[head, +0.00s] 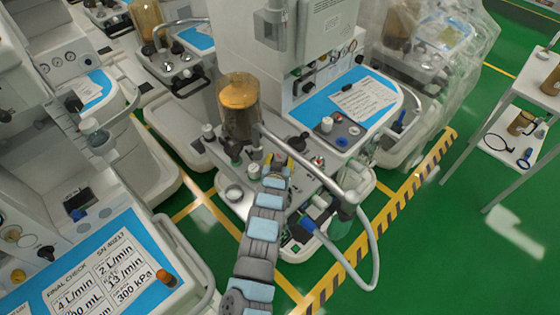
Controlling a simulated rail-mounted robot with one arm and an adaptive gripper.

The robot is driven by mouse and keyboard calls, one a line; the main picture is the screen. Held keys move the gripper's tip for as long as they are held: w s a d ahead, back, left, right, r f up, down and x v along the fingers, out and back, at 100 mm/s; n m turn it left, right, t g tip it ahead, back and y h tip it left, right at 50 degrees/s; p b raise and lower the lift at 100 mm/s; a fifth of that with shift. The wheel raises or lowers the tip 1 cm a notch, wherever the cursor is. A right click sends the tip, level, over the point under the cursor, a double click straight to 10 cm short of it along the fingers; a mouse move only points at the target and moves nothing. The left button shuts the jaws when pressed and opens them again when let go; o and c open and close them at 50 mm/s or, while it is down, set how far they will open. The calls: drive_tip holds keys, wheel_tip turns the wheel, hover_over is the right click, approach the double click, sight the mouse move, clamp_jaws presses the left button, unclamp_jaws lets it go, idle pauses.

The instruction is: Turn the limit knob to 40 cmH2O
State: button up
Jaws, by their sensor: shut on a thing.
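My arm reaches up from the bottom of the head view to the middle anaesthesia cart. My gripper (276,162), with yellowish parts at its end, is small and low over the cart's breathing-circuit block, to the right of the amber-filled canister (238,108). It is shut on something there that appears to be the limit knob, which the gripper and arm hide. The knob's scale and pointer cannot be read. A white-grey pipe (305,160) runs from beside the gripper to the lower right.
A corrugated hose (373,262) loops down at the right of the cart. The cart's blue panel (345,108) carries a paper note and knobs. Another cart with a printed card (95,275) stands at lower left. A white shelf (515,120) stands at right; green floor between is clear.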

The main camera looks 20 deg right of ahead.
drive_tip(key=shift+f+h+b, duration=0.25)
drive_tip(key=shift+h+b, duration=0.05)
drive_tip(key=shift+b, duration=0.7)
drive_tip(key=shift+r+m+h+b, duration=0.3)
drive_tip(key=shift+m+b, duration=0.2)
drive_tip(key=shift+b, duration=0.75)
drive_tip(key=shift+r+g, duration=0.3)
drive_tip(key=shift+g, duration=0.1)
drive_tip(key=shift+s+r, duration=0.1)
drive_tip(key=o, duration=1.2)
drive_tip(key=shift+p, duration=1.15)
drive_tip(key=f+n+p, duration=0.1)
drive_tip(key=p, duration=0.1)
drive_tip(key=shift+s+t+y+p, duration=0.1)
drive_tip(key=shift+t+y+p, duration=0.2)
drive_tip(key=shift+y+p, duration=0.1)
